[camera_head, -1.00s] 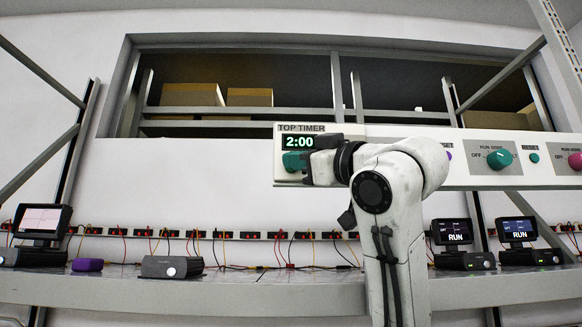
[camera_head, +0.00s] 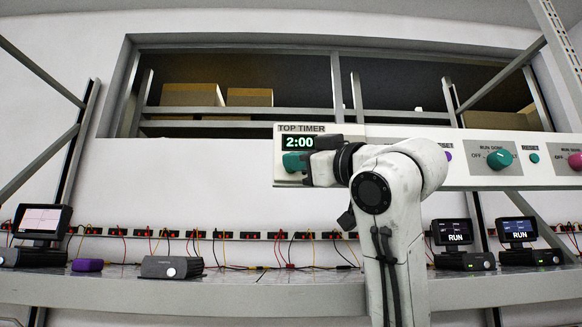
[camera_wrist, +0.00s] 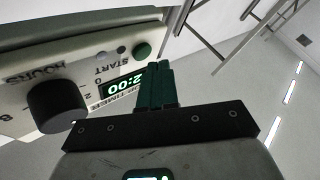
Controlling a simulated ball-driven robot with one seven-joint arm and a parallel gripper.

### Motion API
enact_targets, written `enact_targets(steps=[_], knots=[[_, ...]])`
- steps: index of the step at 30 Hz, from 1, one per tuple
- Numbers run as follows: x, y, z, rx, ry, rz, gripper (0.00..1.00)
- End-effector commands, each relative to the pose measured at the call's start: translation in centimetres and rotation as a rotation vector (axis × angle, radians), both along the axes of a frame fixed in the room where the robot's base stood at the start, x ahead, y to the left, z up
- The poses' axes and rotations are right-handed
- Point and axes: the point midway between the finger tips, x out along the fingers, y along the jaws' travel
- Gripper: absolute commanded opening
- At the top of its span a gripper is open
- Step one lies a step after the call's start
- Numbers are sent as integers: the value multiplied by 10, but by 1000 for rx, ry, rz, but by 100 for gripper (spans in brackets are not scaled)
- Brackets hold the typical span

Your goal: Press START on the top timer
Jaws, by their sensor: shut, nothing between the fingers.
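The top timer (camera_head: 318,129) is at the left end of a white panel, and its display (camera_head: 299,142) reads 2:00 in green. In the wrist view the timer's display (camera_wrist: 124,87) is partly covered by my fingers. The round green START button (camera_wrist: 141,50) sits beside the START label, just beyond my fingertips. A black HOURS knob (camera_wrist: 55,104) is to the left. My gripper (camera_wrist: 158,68) has its teal fingers closed together with nothing between them. The tips are close to the button; contact cannot be told.
Along the panel to the right are a teal run-mode knob (camera_head: 499,159), a teal RESET button (camera_head: 534,158) and a magenta knob (camera_head: 575,161). Below, a metal shelf (camera_head: 220,291) carries several devices and cables. The space left of the panel is clear.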

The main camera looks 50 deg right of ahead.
Motion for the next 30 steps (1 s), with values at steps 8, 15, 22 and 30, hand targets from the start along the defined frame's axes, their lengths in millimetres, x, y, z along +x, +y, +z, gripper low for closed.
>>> enact_targets(steps=[8, 15, 22, 30], knots=[[4, -5, 0, 0, 1, 0, 0], [4, -5, 0, 0, 1, 0, 0], [5, -6, 0, 0, 1, 0, 0], [7, -9, 0, 1, 1, 0, 0]])
